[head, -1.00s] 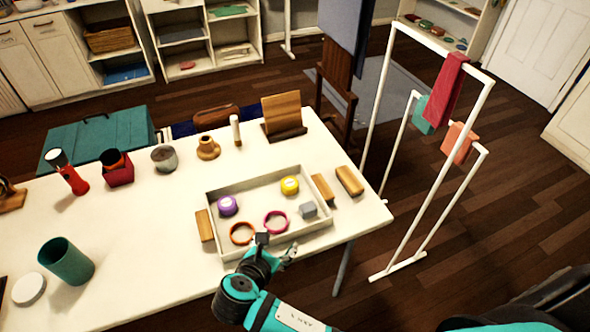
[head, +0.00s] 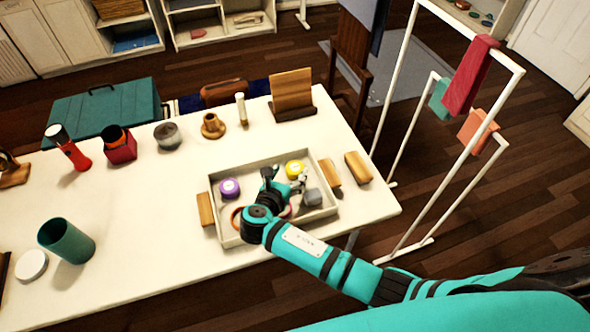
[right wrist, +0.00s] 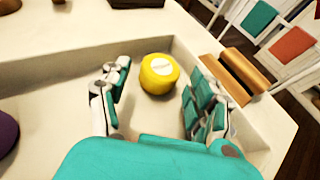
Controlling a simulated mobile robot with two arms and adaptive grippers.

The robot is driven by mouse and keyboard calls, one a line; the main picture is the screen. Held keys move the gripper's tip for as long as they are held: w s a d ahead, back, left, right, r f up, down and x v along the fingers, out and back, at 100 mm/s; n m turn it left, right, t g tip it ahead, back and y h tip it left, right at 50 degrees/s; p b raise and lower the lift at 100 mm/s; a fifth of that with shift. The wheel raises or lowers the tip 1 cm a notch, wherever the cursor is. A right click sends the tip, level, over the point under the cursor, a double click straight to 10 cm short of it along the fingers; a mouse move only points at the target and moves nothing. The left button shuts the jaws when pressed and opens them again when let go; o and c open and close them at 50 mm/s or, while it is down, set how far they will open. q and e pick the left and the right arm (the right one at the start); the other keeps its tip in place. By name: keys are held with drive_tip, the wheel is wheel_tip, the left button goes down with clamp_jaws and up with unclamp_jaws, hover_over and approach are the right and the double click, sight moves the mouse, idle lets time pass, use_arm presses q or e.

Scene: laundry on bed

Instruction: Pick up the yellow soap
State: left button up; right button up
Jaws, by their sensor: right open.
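The yellow soap (head: 294,170) is a small round puck with a pale label on top, sitting in the back right part of a shallow cream tray (head: 233,239) on the white table. In the right wrist view the yellow soap (right wrist: 159,74) lies ahead of and between the two fingers, not touching them. My right gripper (head: 284,183) is open and empty, low over the tray just in front of the soap. Its fingers also show in the right wrist view (right wrist: 155,98). My left gripper is not in view.
The tray also holds a purple puck (head: 229,188), a grey block (head: 312,197) and rings partly hidden by my arm. Wooden blocks (head: 330,172) stand just outside the tray's right wall. A white drying rack (head: 409,130) stands right of the table.

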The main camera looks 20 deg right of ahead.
sight(295, 167)
drive_tip(key=x, duration=0.4)
drive_tip(key=shift+w+d+f, duration=0.15)
drive_tip(key=shift+d+f, duration=0.05)
drive_tip(key=shift+d, duration=0.15)
drive_tip(key=shift+w+d+f, duration=0.1)
drive_tip(key=shift+w, duration=0.1)
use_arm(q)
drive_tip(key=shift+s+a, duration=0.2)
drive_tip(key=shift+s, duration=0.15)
use_arm(e)
drive_tip(key=c, duration=1)
